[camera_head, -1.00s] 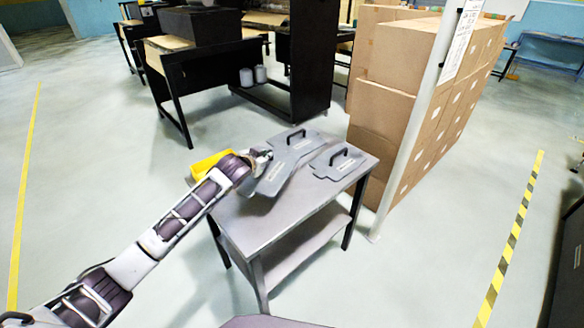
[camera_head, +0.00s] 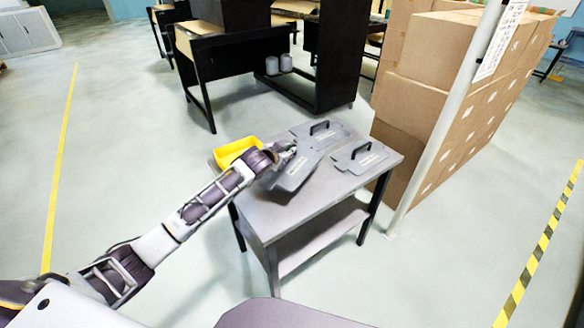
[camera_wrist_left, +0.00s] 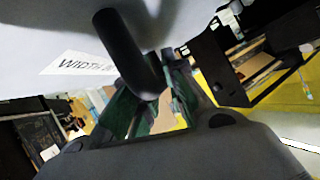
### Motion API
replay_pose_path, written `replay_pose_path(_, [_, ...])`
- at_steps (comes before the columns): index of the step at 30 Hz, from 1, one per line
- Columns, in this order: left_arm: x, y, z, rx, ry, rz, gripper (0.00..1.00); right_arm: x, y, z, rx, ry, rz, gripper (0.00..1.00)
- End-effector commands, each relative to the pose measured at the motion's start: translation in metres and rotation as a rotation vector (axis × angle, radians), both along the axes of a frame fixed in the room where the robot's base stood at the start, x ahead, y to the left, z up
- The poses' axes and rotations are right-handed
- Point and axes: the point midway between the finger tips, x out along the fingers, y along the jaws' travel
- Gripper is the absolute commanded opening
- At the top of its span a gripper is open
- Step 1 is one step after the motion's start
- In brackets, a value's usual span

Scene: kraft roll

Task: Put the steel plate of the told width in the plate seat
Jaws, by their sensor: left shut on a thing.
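My left gripper (camera_head: 287,156) is shut on the handle of a grey steel plate (camera_head: 293,176), which hangs tilted over the left part of the table. The left wrist view shows the black handle (camera_wrist_left: 130,52) between the fingers and a white label starting "WIDTH" (camera_wrist_left: 80,65) on the plate; the number is not readable. Two other grey plates lie on the table, one at the back (camera_head: 325,138) and one at the right (camera_head: 361,158), each with a black handle. Their labels are too small to read. No plate seat can be made out. My right gripper is not in view.
The grey table (camera_head: 290,220) has a lower shelf and a clear front part. A yellow bin (camera_head: 236,152) is at its back left corner. Stacked cartons (camera_head: 410,110) and a pale post (camera_head: 447,125) stand close at the right. Open floor lies left.

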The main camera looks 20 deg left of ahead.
Motion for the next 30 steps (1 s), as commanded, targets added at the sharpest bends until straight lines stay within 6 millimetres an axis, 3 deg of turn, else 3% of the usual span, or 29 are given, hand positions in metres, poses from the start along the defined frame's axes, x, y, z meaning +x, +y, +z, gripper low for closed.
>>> replay_pose_path(10, [0.001, -0.001, -0.037, -0.001, -0.005, -0.001, 0.0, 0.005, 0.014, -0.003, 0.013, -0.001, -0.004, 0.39])
replay_pose_path(20, [0.001, -0.001, -0.041, -0.001, -0.007, -0.001, 0.0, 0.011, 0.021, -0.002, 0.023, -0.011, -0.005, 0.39])
replay_pose_path(30, [0.0, 0.0, -0.055, -0.001, -0.005, -0.001, 0.0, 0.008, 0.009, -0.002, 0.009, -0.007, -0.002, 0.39])
